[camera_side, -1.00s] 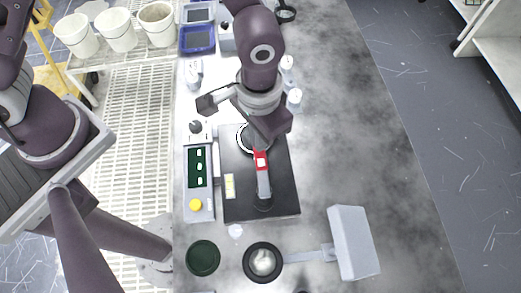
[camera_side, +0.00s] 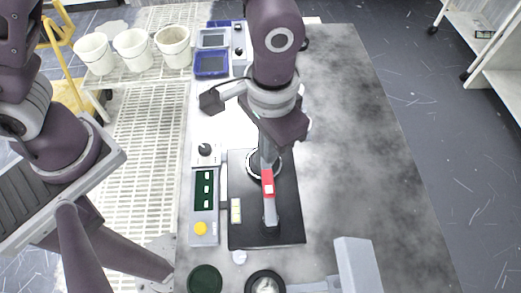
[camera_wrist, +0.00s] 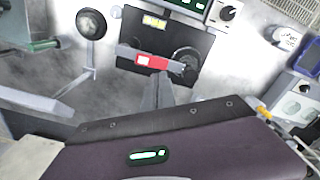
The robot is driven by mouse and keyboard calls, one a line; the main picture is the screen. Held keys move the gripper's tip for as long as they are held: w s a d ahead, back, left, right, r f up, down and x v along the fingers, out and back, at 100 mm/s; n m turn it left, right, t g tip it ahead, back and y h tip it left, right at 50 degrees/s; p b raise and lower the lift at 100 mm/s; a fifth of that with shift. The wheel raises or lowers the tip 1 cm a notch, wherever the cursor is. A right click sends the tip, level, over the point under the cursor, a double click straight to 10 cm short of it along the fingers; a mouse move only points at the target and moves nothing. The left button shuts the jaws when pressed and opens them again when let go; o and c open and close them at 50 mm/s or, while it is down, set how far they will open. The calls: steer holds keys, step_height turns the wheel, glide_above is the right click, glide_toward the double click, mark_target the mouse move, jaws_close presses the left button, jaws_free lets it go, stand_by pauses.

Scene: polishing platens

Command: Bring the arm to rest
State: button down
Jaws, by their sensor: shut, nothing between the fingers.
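My gripper (camera_side: 266,153) is shut and empty. In the side view it hangs over the black platen base (camera_side: 290,215), pointing down, with its fingertips in front of the pale ring (camera_side: 281,165). Just below the fingertips is a grey bar with a red band (camera_side: 268,184), lying across the base. In the wrist view my gripper (camera_wrist: 166,92) shows as grey fingers below the red-banded bar (camera_wrist: 145,59) and the black base (camera_wrist: 190,28). I cannot tell whether the fingertips touch the bar.
A control box with a yellow knob (camera_side: 200,228) stands left of the base. A dark green disc (camera_side: 205,279) and a black round holder (camera_side: 265,283) lie in front. A grey block (camera_side: 358,268) stands front right. White buckets (camera_side: 133,49) stand back left. The right of the table (camera_side: 350,120) is clear.

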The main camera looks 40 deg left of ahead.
steer(key=a+r+n+t, duration=0.1)
steer(key=a+r+t, duration=0.1)
steer(key=a+r, duration=1.05)
steer(key=s+a+r+n+t, duration=0.2)
steer(key=s+a+r, duration=0.3)
steer(key=s+a, duration=0.4)
steer(key=shift+s+a+r+t, duration=0.3)
steer(key=shift+s+t, duration=0.15)
steer(key=shift+t, duration=0.35)
